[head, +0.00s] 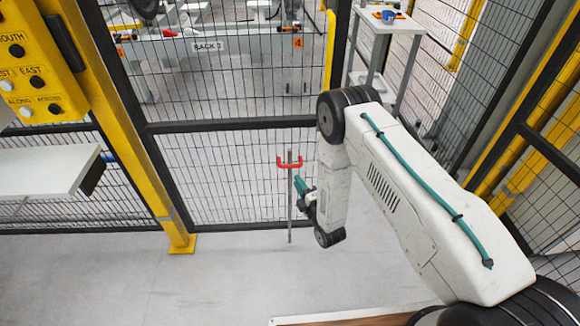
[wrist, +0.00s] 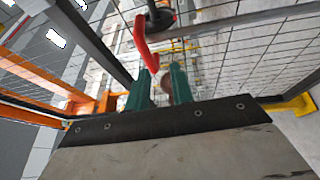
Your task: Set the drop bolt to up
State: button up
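The drop bolt (head: 290,215) is a thin upright grey rod on the mesh gate, with its lower end at or near the floor. Its red U-shaped handle (head: 290,164) is near the top of the rod. My gripper (head: 302,187), with teal fingers, is just right of the rod and a little below the handle. In the wrist view the red handle (wrist: 145,38) reaches down close to the left fingertip; I cannot tell whether they touch.
Mesh panels with dark frames surround the gate. A yellow post (head: 140,130) and a yellow button box (head: 32,60) stand at left, above a light shelf (head: 45,170). The floor (head: 200,285) in front is clear.

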aim_at(290, 165)
jog(key=shift+n+t, duration=0.4)
jog(key=x, duration=0.4)
jog(key=r+x, duration=0.1)
jog(key=x, duration=0.2)
jog(key=shift+w+a+r, duration=0.1)
jog(key=shift+w+r, duration=0.15)
